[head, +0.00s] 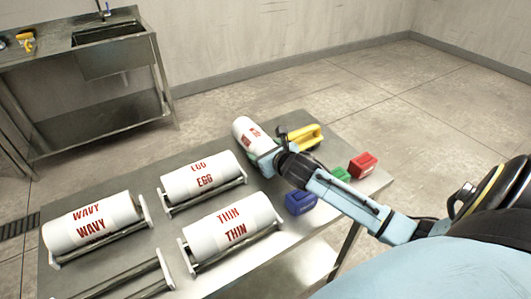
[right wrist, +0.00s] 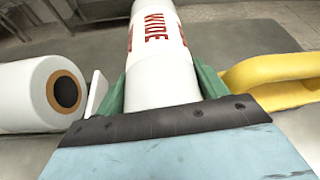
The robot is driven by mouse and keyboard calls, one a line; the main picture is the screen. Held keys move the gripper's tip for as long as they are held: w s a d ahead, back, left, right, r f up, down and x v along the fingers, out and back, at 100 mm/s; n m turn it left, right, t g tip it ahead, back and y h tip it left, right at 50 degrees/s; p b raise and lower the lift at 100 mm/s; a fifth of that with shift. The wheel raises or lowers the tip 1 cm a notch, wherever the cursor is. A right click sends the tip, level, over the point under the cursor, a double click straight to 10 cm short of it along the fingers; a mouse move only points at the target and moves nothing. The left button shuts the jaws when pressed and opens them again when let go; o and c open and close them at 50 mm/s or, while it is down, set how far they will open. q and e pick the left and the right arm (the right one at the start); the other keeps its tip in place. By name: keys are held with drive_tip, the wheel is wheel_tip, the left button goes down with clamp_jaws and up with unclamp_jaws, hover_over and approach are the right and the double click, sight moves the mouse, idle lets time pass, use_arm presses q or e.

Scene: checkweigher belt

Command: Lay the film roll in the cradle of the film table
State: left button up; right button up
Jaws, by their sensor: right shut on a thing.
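The white film roll with red WIDE lettering (right wrist: 160,24) is between the green fingers of my right gripper (right wrist: 160,88). In the head view this roll (head: 243,130) is over the table's far edge, and my right gripper (head: 263,157) is shut on its near end. I cannot tell how high it is above the table. An empty cradle (head: 128,277) of two rails with an end plate lies at the front left of the film table (head: 165,228), well away from the held roll. My left gripper is not in view.
Rolls marked WAVY (head: 95,220), EGG (head: 202,178) and THIN (head: 235,224) lie in other cradles. Blue (head: 300,203), green (head: 341,174) and red (head: 363,164) blocks and a yellow handled thing (head: 308,135) are at the right. A sink bench (head: 115,60) stands behind.

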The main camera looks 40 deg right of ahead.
idle(0.3)
drive_tip(key=o, duration=1.1)
drive_tip(key=shift+f, duration=0.15)
